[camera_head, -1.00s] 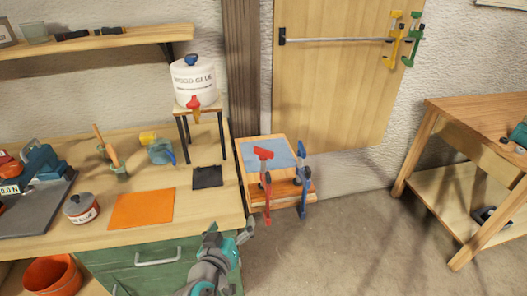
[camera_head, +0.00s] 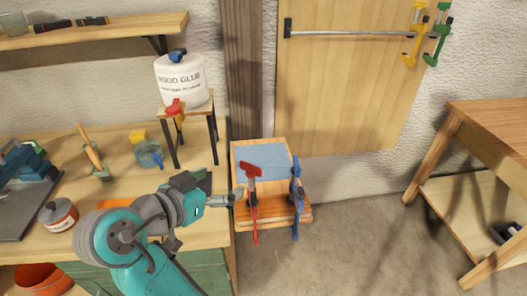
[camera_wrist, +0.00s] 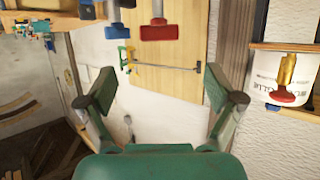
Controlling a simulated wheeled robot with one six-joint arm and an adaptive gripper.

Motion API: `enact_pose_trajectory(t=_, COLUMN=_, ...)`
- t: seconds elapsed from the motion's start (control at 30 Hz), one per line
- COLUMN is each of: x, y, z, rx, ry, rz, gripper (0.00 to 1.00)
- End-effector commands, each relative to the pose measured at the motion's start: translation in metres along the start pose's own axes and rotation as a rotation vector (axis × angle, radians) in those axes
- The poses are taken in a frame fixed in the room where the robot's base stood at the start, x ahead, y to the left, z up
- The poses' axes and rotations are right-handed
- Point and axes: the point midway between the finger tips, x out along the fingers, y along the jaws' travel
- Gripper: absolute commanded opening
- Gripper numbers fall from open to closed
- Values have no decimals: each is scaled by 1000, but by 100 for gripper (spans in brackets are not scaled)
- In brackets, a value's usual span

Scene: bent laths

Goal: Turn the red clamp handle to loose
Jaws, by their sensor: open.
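The red clamp (camera_head: 251,171) stands upright at the front left of a small wooden stand, its bar reaching down past the front edge. Its red handle also shows near the top of the wrist view (camera_wrist: 160,33). The blue clamp (camera_head: 296,172) stands to its right, and its blue handle shows in the wrist view (camera_wrist: 114,30). My gripper (camera_head: 236,196) is open and empty, just left of the red clamp and lower than its handle. In the wrist view my two fingers (camera_wrist: 158,90) are wide apart with nothing between them.
The stand (camera_head: 243,152) has a grey-blue sheet (camera_head: 265,162) on top. The workbench (camera_head: 125,185) is on the left, with a white wood glue jug (camera_head: 181,80) on a small raised rack. Another wooden table (camera_head: 490,125) is at the right. Open floor (camera_head: 360,230) lies between.

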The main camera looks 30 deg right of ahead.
Motion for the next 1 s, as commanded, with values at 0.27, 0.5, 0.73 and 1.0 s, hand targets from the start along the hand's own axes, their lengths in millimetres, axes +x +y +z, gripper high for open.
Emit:
enact_pose_trajectory(t=0.27, x=13, y=0, z=-1, rx=7, ry=-3, rz=6, gripper=92)
enact_pose_trajectory(t=0.5, x=54, y=2, z=-1, rx=7, ry=-4, rz=8, gripper=92)
enact_pose_trajectory(t=0.73, x=89, y=1, z=-1, rx=7, ry=-3, rz=7, gripper=92)
enact_pose_trajectory(t=1.0, x=106, y=1, z=-1, rx=7, ry=-3, rz=4, gripper=92)
